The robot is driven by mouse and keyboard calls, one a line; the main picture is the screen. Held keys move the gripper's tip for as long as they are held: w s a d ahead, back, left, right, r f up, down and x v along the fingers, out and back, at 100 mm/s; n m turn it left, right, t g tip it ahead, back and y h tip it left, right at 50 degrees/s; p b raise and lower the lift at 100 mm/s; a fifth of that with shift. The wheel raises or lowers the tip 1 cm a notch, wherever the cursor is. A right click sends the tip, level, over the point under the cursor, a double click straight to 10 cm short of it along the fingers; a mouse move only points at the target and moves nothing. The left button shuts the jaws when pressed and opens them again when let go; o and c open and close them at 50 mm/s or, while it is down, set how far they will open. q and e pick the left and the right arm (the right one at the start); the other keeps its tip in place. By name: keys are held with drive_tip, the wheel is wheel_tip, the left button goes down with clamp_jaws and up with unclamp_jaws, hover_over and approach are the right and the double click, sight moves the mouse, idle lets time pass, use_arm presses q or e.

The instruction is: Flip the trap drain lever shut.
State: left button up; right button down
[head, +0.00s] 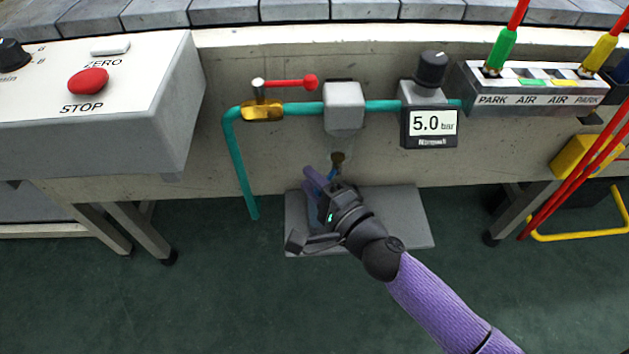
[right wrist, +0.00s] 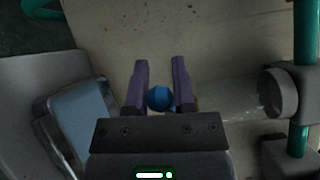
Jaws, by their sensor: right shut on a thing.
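The trap hangs under a grey block (head: 344,106) on the teal pipe, with a clear bowl (head: 341,146) and a small brass fitting (head: 338,158) at its bottom. The blue drain lever (head: 334,173) is at this fitting, mostly hidden by my gripper in the head view. In the right wrist view its round blue end (right wrist: 159,98) sits between the two purple fingers, and the clear bowl (right wrist: 235,99) lies to the right. My right gripper (head: 318,178) is shut on the lever. The lever's exact angle is hard to tell. My left gripper is not in view.
A brass valve with a red handle (head: 290,83) is left of the trap, and a regulator reading 5.0 bar (head: 432,124) is right. A grey plate (head: 412,215) lies below. A pale blue-filled tray (right wrist: 82,118) shows in the wrist view. A STOP box (head: 90,120) stands left.

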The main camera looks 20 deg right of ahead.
drive_tip(key=shift+w+a+m+h, duration=0.15)
drive_tip(key=shift+w+m+h, duration=0.1)
drive_tip(key=shift+m+h, duration=0.4)
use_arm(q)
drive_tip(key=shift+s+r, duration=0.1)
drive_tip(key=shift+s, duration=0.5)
use_arm(e)
drive_tip(key=shift+w+m+t+h, duration=0.2)
drive_tip(key=shift+m+h, duration=0.1)
drive_tip(key=shift+h, duration=0.3)
drive_tip(key=shift+w+m+t+h, duration=0.1)
drive_tip(key=shift+m+t+h, duration=0.15)
drive_tip(key=shift+h, duration=0.3)
drive_tip(key=shift+c, duration=2.2)
unclamp_jaws()
drive_tip(key=s, duration=0.5)
drive_tip(key=shift+s+d, duration=0.15)
drive_tip(key=shift+d, duration=0.15)
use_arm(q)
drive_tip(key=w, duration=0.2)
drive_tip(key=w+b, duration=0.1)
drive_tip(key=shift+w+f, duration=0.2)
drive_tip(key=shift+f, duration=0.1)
use_arm(e)
drive_tip(key=s, duration=0.4)
drive_tip(key=shift+s+d+r, duration=0.15)
drive_tip(key=shift+s+d, duration=0.1)
drive_tip(key=shift+s, duration=0.05)
